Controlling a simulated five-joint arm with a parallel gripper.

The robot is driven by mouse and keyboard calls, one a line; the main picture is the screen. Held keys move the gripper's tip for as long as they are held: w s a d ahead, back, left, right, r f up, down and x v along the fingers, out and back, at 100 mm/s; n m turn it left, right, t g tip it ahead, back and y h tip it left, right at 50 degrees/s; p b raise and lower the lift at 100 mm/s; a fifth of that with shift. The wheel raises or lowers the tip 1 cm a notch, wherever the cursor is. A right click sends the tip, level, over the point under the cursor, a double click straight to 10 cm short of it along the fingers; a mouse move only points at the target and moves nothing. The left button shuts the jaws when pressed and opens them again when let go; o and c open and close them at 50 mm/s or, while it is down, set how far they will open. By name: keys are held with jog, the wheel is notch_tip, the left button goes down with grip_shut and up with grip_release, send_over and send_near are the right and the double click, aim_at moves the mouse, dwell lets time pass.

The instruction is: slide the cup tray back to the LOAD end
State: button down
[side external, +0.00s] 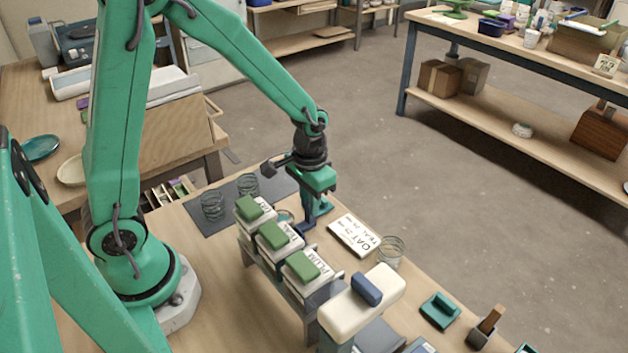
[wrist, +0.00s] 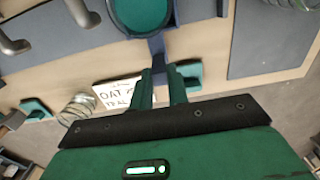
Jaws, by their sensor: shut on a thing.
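My gripper (side external: 308,222) points down beside the row of labelled buckets, and its fingers also show in the wrist view (wrist: 160,88). The fingers are shut on a dark blue upright tab of the cup tray (wrist: 157,52). A round teal cup (wrist: 140,10) stands just beyond the tab, cut off by the top of the wrist view. In the side view only a little of the cup (side external: 284,215) shows between the buckets and my gripper. Most of the tray is hidden in both views. I cannot read any LOAD mark.
White buckets with green-topped lids (side external: 278,236) stand on a raised rack close beside my gripper. A card reading OAT and TEAL (side external: 354,236) lies to its right, near a wire coil (side external: 391,252). Two more coils (side external: 212,206) stand on a dark mat (side external: 215,221).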

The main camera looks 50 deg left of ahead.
jog(key=shift+w+a+r, duration=0.1)
jog(key=shift+a, duration=0.1)
jog(key=shift+a, duration=1.95)
jog(key=c, duration=1.5)
grip_release()
jog(key=shift+o, duration=0.2)
notch_tip(320, 180, up, 7)
